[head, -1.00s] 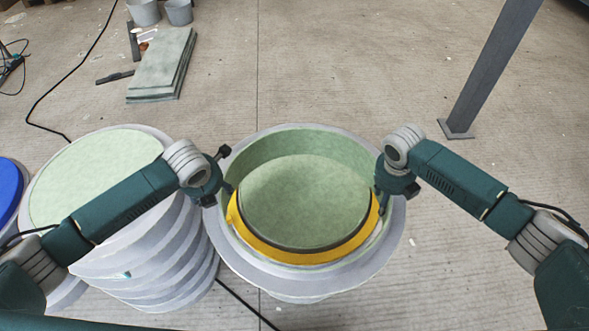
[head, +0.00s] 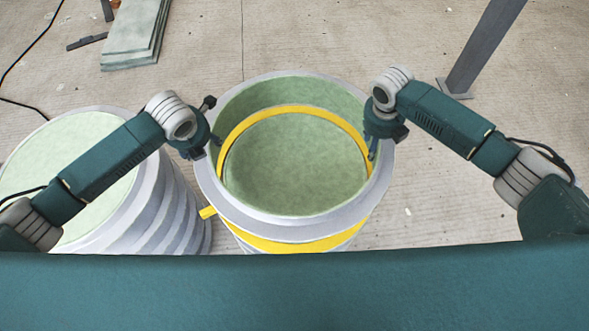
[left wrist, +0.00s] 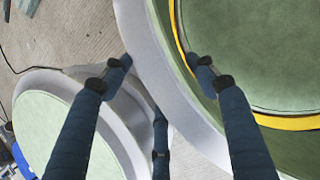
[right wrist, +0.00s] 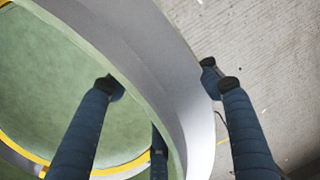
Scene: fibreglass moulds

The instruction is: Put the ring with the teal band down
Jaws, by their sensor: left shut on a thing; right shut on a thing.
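A large ring (head: 295,224) with a grey outside and pale green inside is held between my arms. Its teal band does not show. My left gripper (head: 205,146) is shut on its left wall, and my right gripper (head: 378,140) on its right wall. In the left wrist view (left wrist: 160,75) and right wrist view (right wrist: 160,85), one finger is inside the wall and one outside. A yellow band (head: 290,244) shows below the ring and as an arc through its opening, around a round green surface (head: 295,165). Whether the ring touches what is below is unclear.
A ribbed grey stack (head: 175,215) with a green top (head: 70,150) stands close on the left. Green slabs (head: 135,35) lie at the back left. A grey post (head: 485,45) stands at the back right. Floor on the right is clear.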

